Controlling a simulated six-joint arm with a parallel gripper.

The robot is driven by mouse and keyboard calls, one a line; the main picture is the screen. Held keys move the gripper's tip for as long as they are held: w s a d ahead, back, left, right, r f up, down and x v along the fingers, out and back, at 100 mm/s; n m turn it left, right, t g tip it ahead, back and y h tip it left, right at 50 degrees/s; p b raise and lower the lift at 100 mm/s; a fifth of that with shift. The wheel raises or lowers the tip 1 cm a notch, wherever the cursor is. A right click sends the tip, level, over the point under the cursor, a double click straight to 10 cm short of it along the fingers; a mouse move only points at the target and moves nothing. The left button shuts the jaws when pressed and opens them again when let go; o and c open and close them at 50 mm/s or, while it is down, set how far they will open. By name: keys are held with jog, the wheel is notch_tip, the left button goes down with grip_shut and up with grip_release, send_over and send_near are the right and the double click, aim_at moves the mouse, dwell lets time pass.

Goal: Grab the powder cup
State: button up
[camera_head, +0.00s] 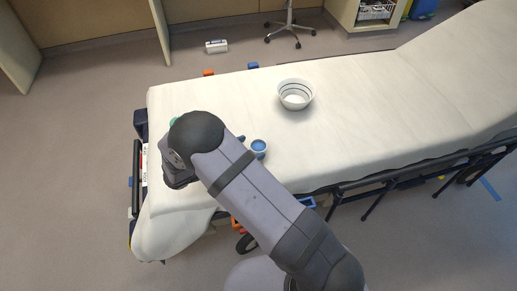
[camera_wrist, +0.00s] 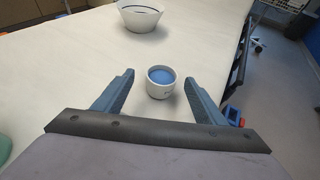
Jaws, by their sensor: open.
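The powder cup is a small white cup (camera_wrist: 161,90) with a blue inside or blue contents. It stands upright on the stretcher's white sheet. In the wrist view it sits between and slightly beyond the spread fingers of my gripper (camera_wrist: 158,90), and I see no contact. My gripper is open and empty.
A white bowl (camera_head: 295,95) with dark rings stands farther back on the stretcher (camera_head: 400,90); it is also at the top of the wrist view (camera_wrist: 139,15). A green thing (camera_wrist: 4,148) is partly visible at left. The sheet around the cup is clear.

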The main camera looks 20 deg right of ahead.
aim_at(264, 144)
jog(key=shift+p+x, duration=0.5)
jog(key=shift+x, duration=2.1)
jog(key=shift+s+f, duration=0.1)
jog(key=shift+s, duration=0.1)
jog(key=c, duration=1.1)
